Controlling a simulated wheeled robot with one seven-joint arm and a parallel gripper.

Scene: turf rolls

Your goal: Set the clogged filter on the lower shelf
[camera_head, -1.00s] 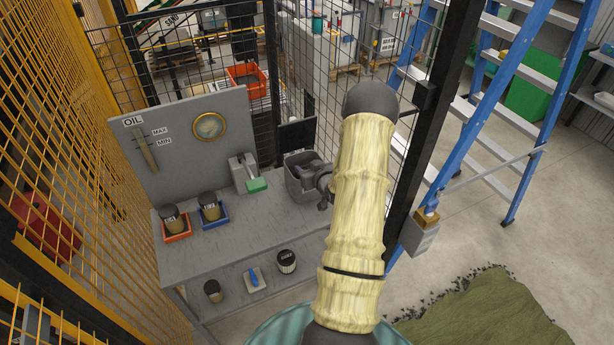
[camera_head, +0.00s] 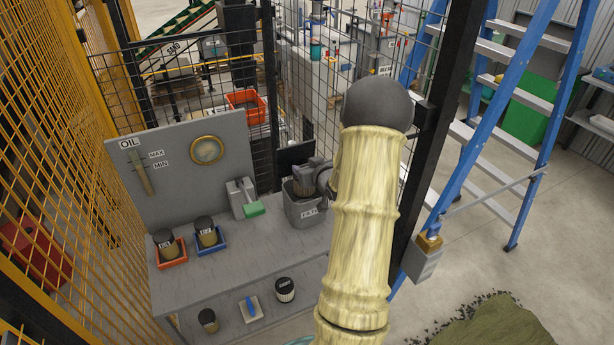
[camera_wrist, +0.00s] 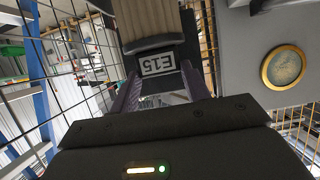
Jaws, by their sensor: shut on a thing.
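My gripper (camera_head: 316,176) is over the grey bin (camera_head: 304,212) at the right end of the bench. It is shut on a tan pleated filter (camera_head: 302,187) with a dark cap. In the wrist view, the filter (camera_wrist: 150,22) sits between the fingers (camera_wrist: 160,88), with a label reading E15 on its dark end. In the head view its lower end is at the bin's opening; I cannot tell whether it is clear of the rim. The lower shelf (camera_head: 228,329) under the bench holds a tan filter (camera_head: 208,320) and a white filter with a black top (camera_head: 285,290).
A blue-handled tool on a pale pad (camera_head: 249,308) lies between the shelf filters. On the bench, a red tray (camera_head: 172,261) and a blue tray (camera_head: 210,249) each hold a filter. My arm hides the bench's right end.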

